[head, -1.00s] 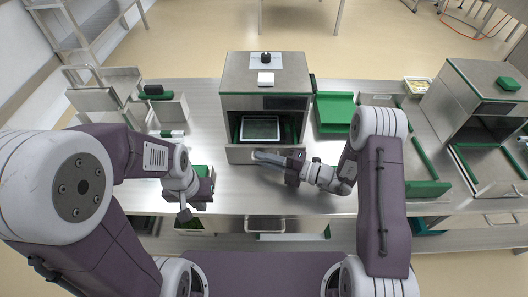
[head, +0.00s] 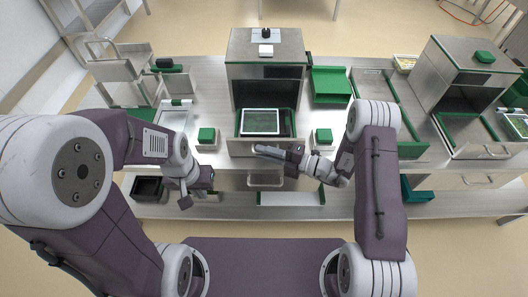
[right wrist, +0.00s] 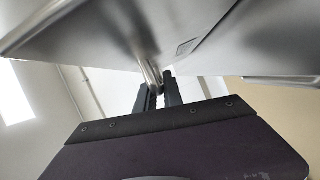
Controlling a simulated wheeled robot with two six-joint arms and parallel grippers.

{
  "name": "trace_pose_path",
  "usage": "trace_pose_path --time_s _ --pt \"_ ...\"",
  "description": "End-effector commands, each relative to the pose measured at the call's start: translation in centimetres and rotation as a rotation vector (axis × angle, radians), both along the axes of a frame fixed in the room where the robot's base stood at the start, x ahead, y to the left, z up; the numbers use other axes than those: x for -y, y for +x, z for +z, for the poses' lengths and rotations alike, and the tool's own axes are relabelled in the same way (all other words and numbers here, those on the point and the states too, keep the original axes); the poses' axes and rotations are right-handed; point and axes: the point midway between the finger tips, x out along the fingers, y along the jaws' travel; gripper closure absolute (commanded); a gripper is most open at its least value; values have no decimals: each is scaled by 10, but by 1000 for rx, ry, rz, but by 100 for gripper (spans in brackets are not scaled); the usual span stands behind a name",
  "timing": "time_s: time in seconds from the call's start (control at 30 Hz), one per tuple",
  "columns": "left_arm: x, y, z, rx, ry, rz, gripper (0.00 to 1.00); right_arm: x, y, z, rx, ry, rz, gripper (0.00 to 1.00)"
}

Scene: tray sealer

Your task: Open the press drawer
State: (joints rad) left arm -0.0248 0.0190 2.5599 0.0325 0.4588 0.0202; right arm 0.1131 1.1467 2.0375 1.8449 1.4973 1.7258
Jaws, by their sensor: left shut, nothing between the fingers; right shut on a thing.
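The middle press (head: 240,52) is a grey metal box with a dark opening. Its drawer (head: 240,149) stands well out from the opening toward me, and a white-rimmed tray (head: 260,122) lies in it. My right gripper (head: 262,151) is at the drawer front. In the right wrist view the two black fingers (right wrist: 159,90) are shut on the metal bar handle (right wrist: 150,72). My left gripper (head: 186,198) is shut and empty, in front of the bench at the left, apart from the drawer.
Small green-topped blocks (head: 207,137) and (head: 323,138) stand on either side of the drawer. A green tray (head: 331,85) lies right of the press. A second press (head: 450,70) with its own open drawer stands at the right. A lower shelf (head: 290,211) runs under the bench.

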Motion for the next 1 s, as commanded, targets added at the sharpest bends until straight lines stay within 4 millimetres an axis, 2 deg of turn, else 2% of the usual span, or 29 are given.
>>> trace_pose_path --time_s 0.17,0.2,0.27,0.3,0.67,1.0 --pt "0 0 0 0 0 0 100 0 0 -1 -2 -3 -1 100" --pt "0 0 0 0 0 0 100 0 0 -1 -2 -3 -1 86" --pt "0 0 0 0 0 0 100 0 0 -1 -2 -3 -1 69" --pt "0 0 0 0 0 0 100 0 0 -1 -2 -2 -2 67" --pt "0 0 -1 0 0 0 100 6 -1 0 -1 0 -4 67" --pt "0 0 -3 0 0 0 100 62 -23 5 -2 -1 -7 67"
